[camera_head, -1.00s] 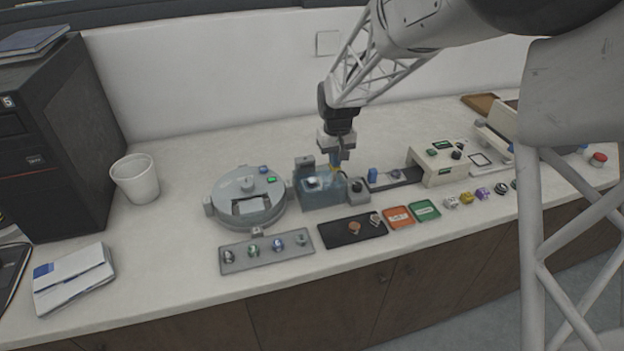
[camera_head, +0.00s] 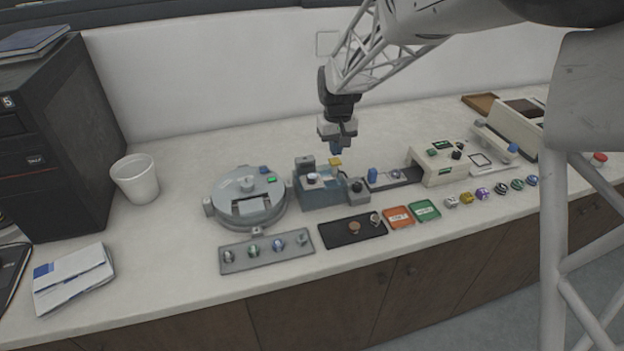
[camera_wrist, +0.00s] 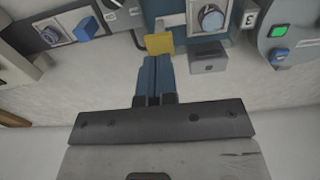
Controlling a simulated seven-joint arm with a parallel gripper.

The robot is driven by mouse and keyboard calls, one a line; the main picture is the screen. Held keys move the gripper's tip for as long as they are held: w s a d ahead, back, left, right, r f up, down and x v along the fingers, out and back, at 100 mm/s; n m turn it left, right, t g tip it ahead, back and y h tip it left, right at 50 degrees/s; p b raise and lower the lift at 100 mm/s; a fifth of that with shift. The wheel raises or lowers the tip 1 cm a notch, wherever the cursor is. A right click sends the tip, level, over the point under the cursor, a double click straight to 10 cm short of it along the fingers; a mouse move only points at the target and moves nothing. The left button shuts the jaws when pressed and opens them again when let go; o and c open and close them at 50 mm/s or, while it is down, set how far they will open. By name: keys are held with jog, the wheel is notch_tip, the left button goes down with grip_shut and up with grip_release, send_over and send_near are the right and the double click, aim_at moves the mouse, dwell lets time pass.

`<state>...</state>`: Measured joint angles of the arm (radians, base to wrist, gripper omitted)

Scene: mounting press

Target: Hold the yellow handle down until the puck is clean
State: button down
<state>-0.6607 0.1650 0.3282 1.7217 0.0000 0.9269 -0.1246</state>
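The yellow handle (camera_head: 335,161) is a small flat tab at the back of the blue-grey wash station (camera_head: 322,194); it also shows in the wrist view (camera_wrist: 159,43). A round grey puck (camera_head: 313,178) sits on the station; in the wrist view the puck (camera_wrist: 211,18) has a blue surround. Whether its surface is clean is too small to tell.
A round grey press (camera_head: 246,212) with a green button stands left of the station. A beige machine (camera_head: 437,164) with a dark track stands right. Trays, orange and green pads and several small pucks lie along the front. A white cup (camera_head: 135,180) is at left.

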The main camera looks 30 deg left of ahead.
jog(key=shift+r, duration=0.15)
jog(key=shift+r, duration=2.35)
jog(key=shift+d+r, duration=0.2)
jog(key=shift+d, duration=0.25)
jog(key=s+d+r+m, duration=0.1)
jog(key=s+d+r, duration=0.2)
jog(key=d, duration=0.7)
jog(key=s+d+r+m+t, duration=0.1)
jog(key=s+d+r+m, duration=0.15)
jog(key=d, duration=0.65)
jog(key=s+d+r+m, duration=0.1)
jog(key=s+d+r, duration=0.3)
jog(key=d, duration=0.6)
jog(key=s+d+f+m, duration=0.1)
jog(key=s+d+m, duration=0.1)
jog(key=s+d, duration=0.7)
jog(key=s+d+f+m+t, duration=0.1)
jog(key=s+d+f+m, duration=0.1)
jog(key=s+d, duration=0.7)
jog(key=shift+s+d+m+t, duration=0.3)
jog(key=shift+s+d+m, duration=0.1)
jog(key=shift+s, duration=2.15)
